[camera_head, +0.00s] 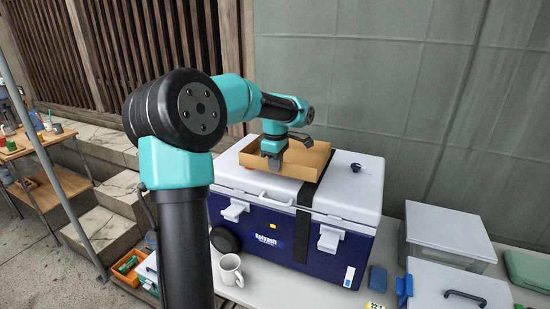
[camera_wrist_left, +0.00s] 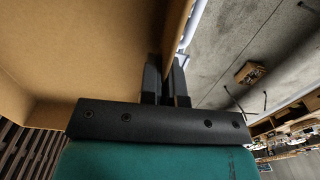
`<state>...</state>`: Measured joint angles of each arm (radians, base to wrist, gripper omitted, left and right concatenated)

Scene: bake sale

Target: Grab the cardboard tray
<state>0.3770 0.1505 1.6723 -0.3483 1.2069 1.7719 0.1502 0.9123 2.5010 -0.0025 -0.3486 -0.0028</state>
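The cardboard tray (camera_head: 306,159) is a shallow, open brown box on the white lid of a blue cooler. Its inside shows large in the left wrist view (camera_wrist_left: 75,50). My left gripper (camera_head: 272,160) points down at the tray's near left side. In the left wrist view its two dark fingers (camera_wrist_left: 167,75) are close together, one on each side of the tray wall, and look shut on it. The fingertips are partly hidden by the wall. My right gripper is in neither view.
The blue cooler (camera_head: 268,228) has a black strap (camera_head: 306,205) over its lid. A white mug (camera_head: 231,270) stands in front. Clear bins (camera_head: 446,238) stand to the right. A wall (camera_head: 400,90) rises behind. A small dark item (camera_head: 356,167) sits on the lid.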

